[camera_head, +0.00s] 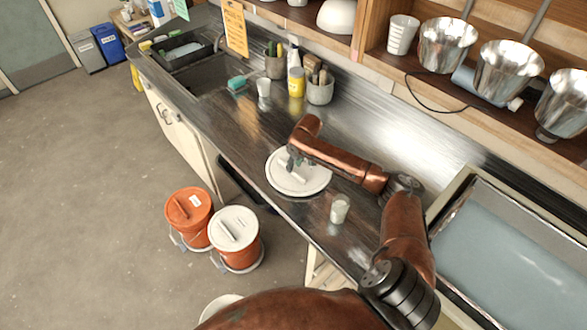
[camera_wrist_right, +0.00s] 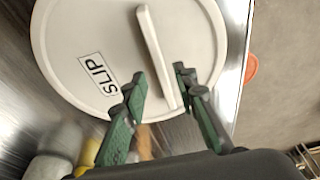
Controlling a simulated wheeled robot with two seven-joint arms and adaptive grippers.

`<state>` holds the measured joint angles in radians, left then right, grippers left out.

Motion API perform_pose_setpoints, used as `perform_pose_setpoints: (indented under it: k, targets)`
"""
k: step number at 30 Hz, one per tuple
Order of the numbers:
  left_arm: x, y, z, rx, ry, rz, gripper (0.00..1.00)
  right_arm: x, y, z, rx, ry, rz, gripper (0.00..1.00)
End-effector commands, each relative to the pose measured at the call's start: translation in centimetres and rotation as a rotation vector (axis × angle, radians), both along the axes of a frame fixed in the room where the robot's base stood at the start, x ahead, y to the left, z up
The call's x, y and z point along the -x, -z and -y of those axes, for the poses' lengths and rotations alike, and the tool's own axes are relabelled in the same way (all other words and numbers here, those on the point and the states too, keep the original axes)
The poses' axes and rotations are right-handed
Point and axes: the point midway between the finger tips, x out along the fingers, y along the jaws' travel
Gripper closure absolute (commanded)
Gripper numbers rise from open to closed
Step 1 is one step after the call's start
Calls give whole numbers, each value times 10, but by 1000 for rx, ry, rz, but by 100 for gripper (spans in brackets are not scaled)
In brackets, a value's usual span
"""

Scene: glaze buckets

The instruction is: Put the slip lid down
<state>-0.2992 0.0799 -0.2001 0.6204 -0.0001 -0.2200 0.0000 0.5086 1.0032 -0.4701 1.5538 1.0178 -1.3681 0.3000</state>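The slip lid (camera_head: 312,181) is a round white lid with a raised bar handle. It lies flat on the steel counter near the front edge. In the right wrist view the lid (camera_wrist_right: 75,35) shows its "SLIP" label, and its handle (camera_wrist_right: 157,55) points in between my fingers. My right gripper (camera_head: 293,162) is over the lid. In the wrist view my right gripper (camera_wrist_right: 160,84) has its green fingers apart on either side of the handle's near end, with a clear gap on the left side. My left gripper is not in view.
A small white cup (camera_head: 340,209) stands on the counter just right of the lid. Tool pots (camera_head: 320,92), a yellow jar (camera_head: 296,85) and another cup (camera_head: 263,87) stand behind. An orange-lidded bucket (camera_head: 188,207) and a white-lidded bucket (camera_head: 236,226) stand on the floor.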

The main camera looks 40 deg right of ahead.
Motion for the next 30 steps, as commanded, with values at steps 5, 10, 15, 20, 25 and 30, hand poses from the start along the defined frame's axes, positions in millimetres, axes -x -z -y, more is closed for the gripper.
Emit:
perform_pose_setpoints:
  k: [5,10,15,20,25,30]
  targets:
    - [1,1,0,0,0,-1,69,10,-38,1,1,-1,2,74]
    - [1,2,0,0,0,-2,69,18,-65,1,1,0,1,74]
    - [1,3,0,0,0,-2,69,22,-79,1,-1,0,0,74]
    - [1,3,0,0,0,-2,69,23,-82,1,-1,0,-1,74]
    - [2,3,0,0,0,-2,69,23,-82,1,-1,0,-1,74]
    - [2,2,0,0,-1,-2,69,21,-76,1,-1,1,-1,74]
